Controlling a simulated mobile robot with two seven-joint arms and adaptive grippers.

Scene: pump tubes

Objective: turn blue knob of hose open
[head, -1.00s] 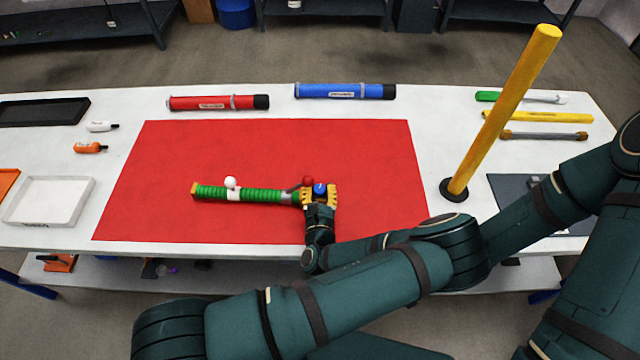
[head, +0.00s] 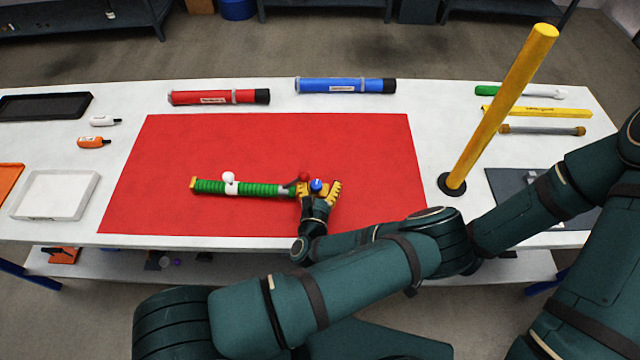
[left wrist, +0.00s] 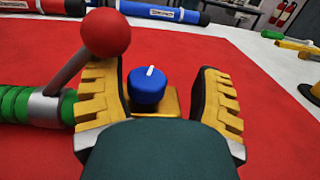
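The green ribbed hose (head: 255,189) lies across the red mat (head: 380,150). The blue knob (head: 316,186) is at its right end, and its white mark points up and slightly right in the left wrist view (left wrist: 147,88). My left gripper (head: 320,190) is open, with its yellow fingers on either side of the knob. In the left wrist view the gripper (left wrist: 163,100) has its left finger close to the knob and a clear gap at the right finger; contact cannot be told. A red ball lever (left wrist: 105,33) stands at the left finger. My right gripper is not in view.
Red (head: 215,97) and blue (head: 345,86) tubes lie behind the mat. A yellow post (head: 500,110) rises at the right. A white tray (head: 55,195) is at the left. The mat in front of the hose is clear.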

